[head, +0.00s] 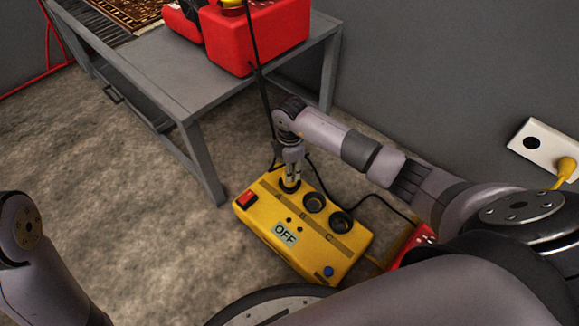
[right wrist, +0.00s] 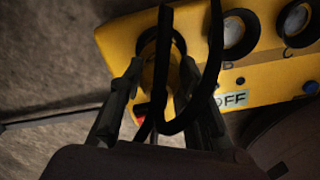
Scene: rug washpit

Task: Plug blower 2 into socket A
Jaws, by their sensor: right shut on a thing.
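The yellow power box (head: 300,228) stands on the floor with a row of round black-rimmed sockets, a red switch (head: 246,199) and an "OFF" display (head: 285,234). My right gripper (head: 291,176) points down over the end socket, next to the one marked B. In the right wrist view its fingers (right wrist: 160,88) are shut on a plug at that socket's black ring (right wrist: 178,38). A black cord (right wrist: 216,60) loops in front, so I cannot tell how deep the plug sits. A red blower-like machine (head: 262,38) is on the table; no number shows. My left gripper is out of view.
The grey metal table (head: 170,85) stands behind the box. A white wall outlet (head: 530,143) at the right holds a yellow plug (head: 567,168). A red object (head: 413,246) lies right of the box. Black cords run near my right arm. Floor at the left is clear.

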